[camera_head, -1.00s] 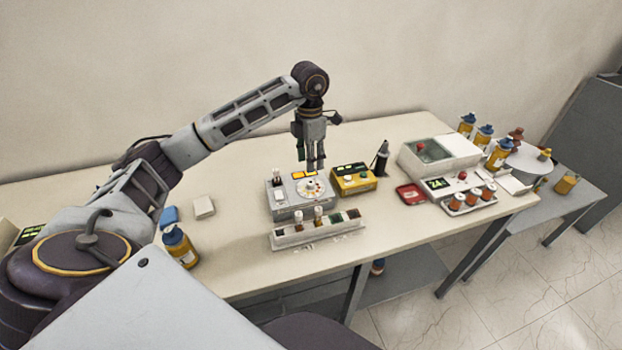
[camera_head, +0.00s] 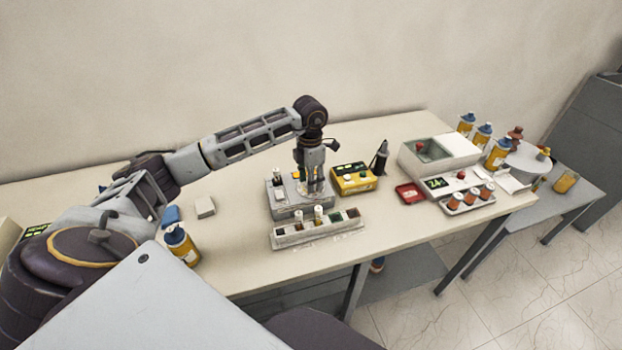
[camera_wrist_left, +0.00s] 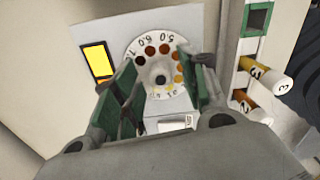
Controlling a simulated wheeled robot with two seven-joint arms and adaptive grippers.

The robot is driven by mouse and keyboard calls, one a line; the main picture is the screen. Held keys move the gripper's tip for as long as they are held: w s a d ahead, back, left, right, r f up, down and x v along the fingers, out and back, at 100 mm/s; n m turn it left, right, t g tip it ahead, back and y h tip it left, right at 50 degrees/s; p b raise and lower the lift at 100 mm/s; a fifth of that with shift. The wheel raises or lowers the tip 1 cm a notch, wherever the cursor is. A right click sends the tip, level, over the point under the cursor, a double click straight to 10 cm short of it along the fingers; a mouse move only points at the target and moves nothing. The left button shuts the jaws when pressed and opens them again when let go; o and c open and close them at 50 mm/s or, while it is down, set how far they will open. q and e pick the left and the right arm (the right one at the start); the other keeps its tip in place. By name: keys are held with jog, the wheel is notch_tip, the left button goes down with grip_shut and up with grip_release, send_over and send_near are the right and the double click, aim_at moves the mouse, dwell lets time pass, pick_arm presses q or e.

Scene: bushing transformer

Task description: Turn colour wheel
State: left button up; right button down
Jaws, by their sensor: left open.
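The colour wheel (camera_wrist_left: 148,48) is a white disc with a ring of coloured dots, numbers and a central knob, in the left wrist view. It sits on a grey comparator box (camera_head: 283,212) with a yellow-lit window (camera_wrist_left: 97,58). My left gripper (camera_head: 312,190) points down over the box in the head view and hides most of the wheel there. In the left wrist view its green-padded fingers (camera_wrist_left: 163,92) are apart, one on each side of the wheel's lower part. Whether they touch the wheel I cannot tell. My right gripper is not in view.
A rack with capped vials (camera_head: 322,230) stands close in front of the box. A yellow meter (camera_head: 354,179) is close on its right, with a dark upright tool (camera_head: 380,158) beyond. A bottle (camera_head: 180,246) stands at the left. The bench behind the box is clear.

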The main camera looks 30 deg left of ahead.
pick_arm(q)
grip_shut()
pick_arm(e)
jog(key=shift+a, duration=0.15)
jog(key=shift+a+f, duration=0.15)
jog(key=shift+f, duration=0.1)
pick_arm(q)
jog(key=shift+m+b, duration=1.25)
jog(key=shift+m, duration=0.25)
jog(key=shift+m+b, duration=0.4)
jog(key=shift+m, duration=0.2)
jog(key=shift+m+b, duration=0.5)
jog(key=shift+m, duration=1)
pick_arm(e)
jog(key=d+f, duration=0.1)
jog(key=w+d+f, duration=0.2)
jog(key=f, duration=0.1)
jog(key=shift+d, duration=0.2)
